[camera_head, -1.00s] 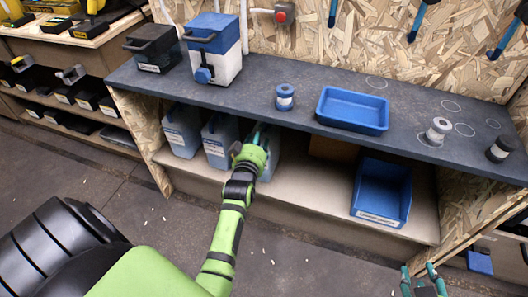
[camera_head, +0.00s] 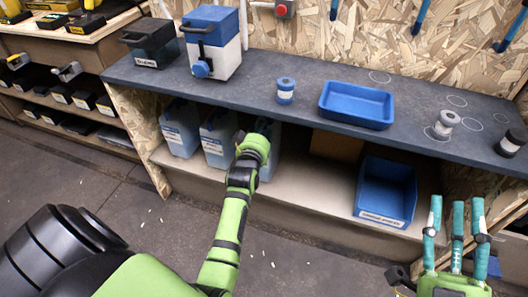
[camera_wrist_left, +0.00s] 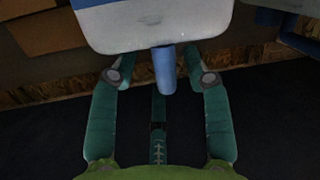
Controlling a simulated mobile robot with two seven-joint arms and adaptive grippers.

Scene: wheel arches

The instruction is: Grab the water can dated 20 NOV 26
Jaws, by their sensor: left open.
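Several blue-grey water cans stand under the workbench in the head view: a left can (camera_head: 180,130), a middle can (camera_head: 218,140) and another can (camera_head: 271,152) partly hidden behind my left wrist. Their labels are too small to read a date. In the left wrist view, my left gripper (camera_wrist_left: 163,82) is open, with its fingers around a blue cylindrical part (camera_wrist_left: 164,72) below a pale can-like body (camera_wrist_left: 150,27). I cannot tell whether they touch. My right gripper (camera_head: 457,208) is open and empty at the lower right, fingers pointing up.
The workbench (camera_head: 345,142) forms a low roof over the shelf (camera_head: 310,190). A blue bin (camera_head: 385,190) stands on the shelf right of the cans. On top are a blue tray (camera_head: 356,103), a blue-and-white container (camera_head: 212,42) and spools.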

